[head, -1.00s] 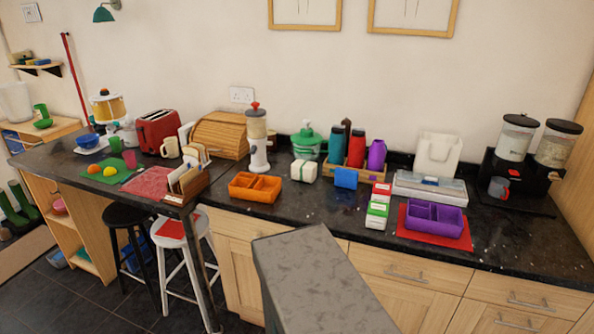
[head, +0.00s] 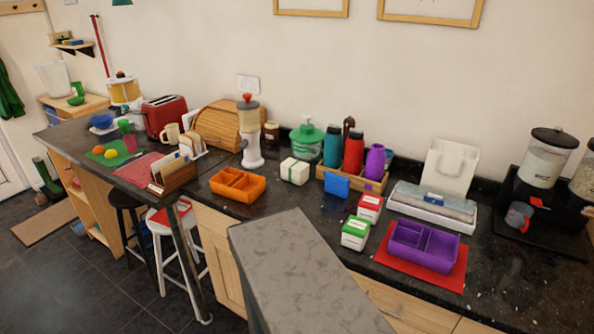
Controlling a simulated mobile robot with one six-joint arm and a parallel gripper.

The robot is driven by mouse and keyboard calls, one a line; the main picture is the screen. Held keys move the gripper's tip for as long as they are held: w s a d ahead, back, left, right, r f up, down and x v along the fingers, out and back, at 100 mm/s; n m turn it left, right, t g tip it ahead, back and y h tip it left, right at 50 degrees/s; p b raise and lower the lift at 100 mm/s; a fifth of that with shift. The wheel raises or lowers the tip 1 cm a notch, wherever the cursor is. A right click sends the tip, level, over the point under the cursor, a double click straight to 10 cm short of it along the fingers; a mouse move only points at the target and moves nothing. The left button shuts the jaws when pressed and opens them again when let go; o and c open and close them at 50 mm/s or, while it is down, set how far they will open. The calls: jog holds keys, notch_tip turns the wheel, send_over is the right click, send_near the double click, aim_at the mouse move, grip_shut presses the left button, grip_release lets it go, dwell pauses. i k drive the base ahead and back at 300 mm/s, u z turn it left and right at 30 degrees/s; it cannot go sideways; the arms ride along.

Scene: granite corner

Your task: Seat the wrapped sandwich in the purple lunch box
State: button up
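The purple lunch box (head: 423,246) is open, has compartments and looks empty. It sits on a red mat (head: 392,262) at the right of the dark counter. My gripper is not in view.
An orange divided box (head: 237,186) is left of the package. Small red-and-white (head: 370,207) and green-and-white (head: 355,233) boxes stand left of the mat. A blue item (head: 336,184) and a bottle crate (head: 350,180) are behind. A grey slab-like surface fills the lower middle.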

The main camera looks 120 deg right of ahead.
aim_at(436, 250)
jog(key=k, duration=0.55)
jog(key=z, duration=0.7)
jog(key=k, duration=0.65)
jog(key=z, duration=0.6)
jog(key=i, duration=0.6)
jog(key=z, duration=0.15)
jog(key=k, duration=0.6)
jog(key=u, duration=0.05)
